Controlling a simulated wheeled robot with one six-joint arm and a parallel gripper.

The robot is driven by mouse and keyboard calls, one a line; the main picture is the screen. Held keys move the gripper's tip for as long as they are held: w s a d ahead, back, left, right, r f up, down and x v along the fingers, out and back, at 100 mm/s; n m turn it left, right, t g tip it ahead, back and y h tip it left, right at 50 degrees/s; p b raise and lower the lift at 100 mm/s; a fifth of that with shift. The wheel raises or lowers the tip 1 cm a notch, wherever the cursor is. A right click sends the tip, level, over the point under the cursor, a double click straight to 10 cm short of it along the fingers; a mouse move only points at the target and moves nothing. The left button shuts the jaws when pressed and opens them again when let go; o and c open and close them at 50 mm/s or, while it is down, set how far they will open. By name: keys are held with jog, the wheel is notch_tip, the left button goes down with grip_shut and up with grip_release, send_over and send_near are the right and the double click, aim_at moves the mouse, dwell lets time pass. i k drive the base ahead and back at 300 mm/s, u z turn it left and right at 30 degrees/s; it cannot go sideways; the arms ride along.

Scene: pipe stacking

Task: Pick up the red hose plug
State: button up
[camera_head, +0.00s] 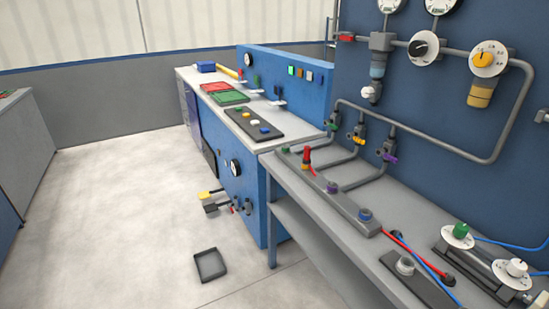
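A red upright plug-like piece (307,156) stands on a grey rail (345,208) on the bench, with a short thin red piece slanting down beside it. It looks like the red hose plug, but it is small and I cannot be sure. A red hose (415,253) also lies on the bench near the front right, crossing a blue one. Its lower end meets a dark round piece (448,280). My gripper is not in view.
Grey pipes and valves (388,150) line the blue wall. A dark tray (210,265) lies on the floor. The floor at left is mostly clear.

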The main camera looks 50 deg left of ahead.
aim_at(307, 159)
jog(key=u, duration=1.55)
